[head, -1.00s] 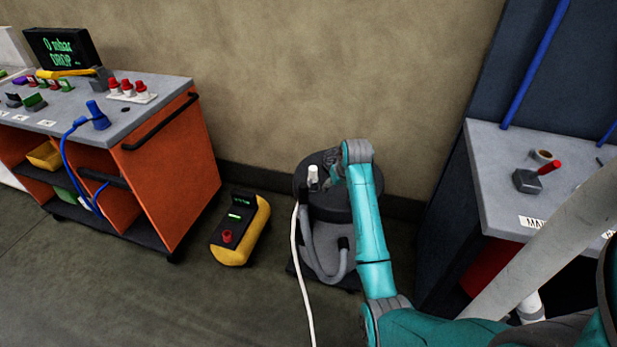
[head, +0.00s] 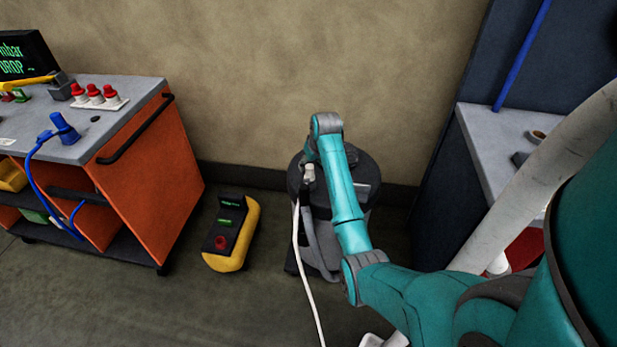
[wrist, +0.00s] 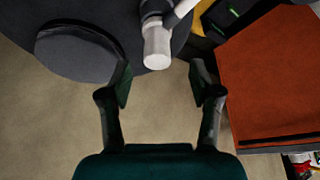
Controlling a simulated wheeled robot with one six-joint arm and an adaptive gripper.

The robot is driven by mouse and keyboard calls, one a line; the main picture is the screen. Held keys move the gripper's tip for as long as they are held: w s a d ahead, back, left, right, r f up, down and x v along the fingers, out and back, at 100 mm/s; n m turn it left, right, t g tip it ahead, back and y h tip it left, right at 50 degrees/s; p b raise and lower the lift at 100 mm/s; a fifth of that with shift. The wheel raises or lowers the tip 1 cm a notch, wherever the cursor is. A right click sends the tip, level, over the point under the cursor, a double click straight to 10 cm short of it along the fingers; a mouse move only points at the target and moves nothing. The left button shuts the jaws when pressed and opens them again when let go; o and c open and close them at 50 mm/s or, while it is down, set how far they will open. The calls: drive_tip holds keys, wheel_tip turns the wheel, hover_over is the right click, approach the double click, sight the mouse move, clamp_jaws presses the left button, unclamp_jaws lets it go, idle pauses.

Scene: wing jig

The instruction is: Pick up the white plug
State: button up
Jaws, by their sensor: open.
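The white plug (wrist: 156,45) shows in the wrist view, pointing toward me just beyond my fingertips and roughly between their lines. My gripper (wrist: 162,82) is open and empty, a finger on either side with a gap to the plug. In the head view the plug (head: 308,173) is small, at the left edge of the dark round machine top (head: 368,168), partly hidden by my wrist. A white cable (head: 305,285) runs from there down to the floor. My fingers are hidden in the head view.
A yellow and black box (head: 232,235) stands on the floor left of the machine. An orange cart (head: 150,185) with a blue cable (head: 38,165) is further left. A grey bench (head: 490,150) stands right. The wall (head: 300,60) is close behind.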

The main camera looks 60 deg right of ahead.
sight(310, 167)
drive_tip(key=shift+d+x, duration=0.2)
drive_tip(key=shift+x, duration=2.65)
clamp_jaws()
